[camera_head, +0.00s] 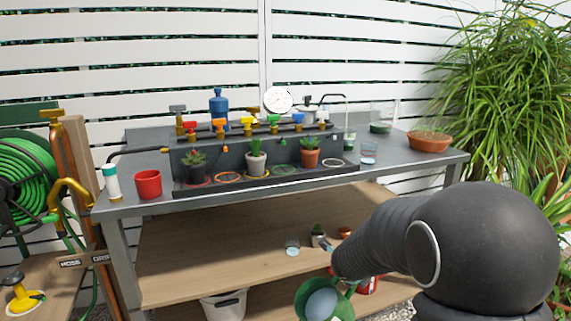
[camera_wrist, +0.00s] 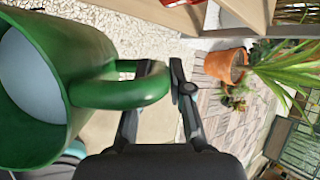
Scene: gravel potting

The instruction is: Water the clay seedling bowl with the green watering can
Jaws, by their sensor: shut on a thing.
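The green watering can (camera_head: 304,297) is at the bottom of the head view, in front of the lower shelf. Its round opening faces up and shows a pale surface inside. In the wrist view the can (camera_wrist: 98,45) fills the left side, and its loop handle reaches between the fingers. My gripper (camera_wrist: 172,82) is shut on that handle. In the head view my arm hides much of the gripper. A wide clay bowl with low green growth (camera_head: 430,145) stands at the right end of the grey bench top, apart from the can.
The grey bench (camera_head: 400,166) carries a rack of potted plants and coloured taps. A red cup (camera_head: 148,184) and a white bottle (camera_head: 111,183) stand at its left. A glass (camera_head: 368,153) is left of the clay bowl. A large leafy plant (camera_head: 510,80) borders the right.

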